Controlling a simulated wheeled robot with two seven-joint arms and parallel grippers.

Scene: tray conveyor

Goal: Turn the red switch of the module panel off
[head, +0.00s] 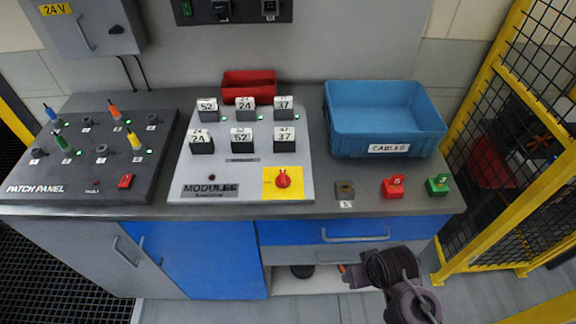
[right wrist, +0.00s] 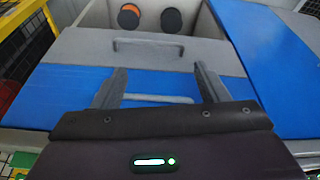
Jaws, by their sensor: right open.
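The module panel (head: 246,176) is a light sloped board on the bench, lettered "MODULES". Its red switch (head: 283,178) is a rotary knob on a yellow plate at the panel's lower right corner. The exact setting of the knob is too small to read. Several numbered module blocks stand on the panel in two rows, with green lights beside some of them. My right gripper (right wrist: 154,82) is open and empty, facing the cabinet front. In the head view my right arm is low, in front of the bench and right of the switch. My left gripper is not in view.
A dark patch panel (head: 92,187) with plugs and its own red switch (head: 126,181) lies at the left. A blue bin (head: 388,144) and a red bin (head: 249,86) stand at the back. Small blocks sit right of the module panel. A yellow fence (head: 466,110) bounds the right side.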

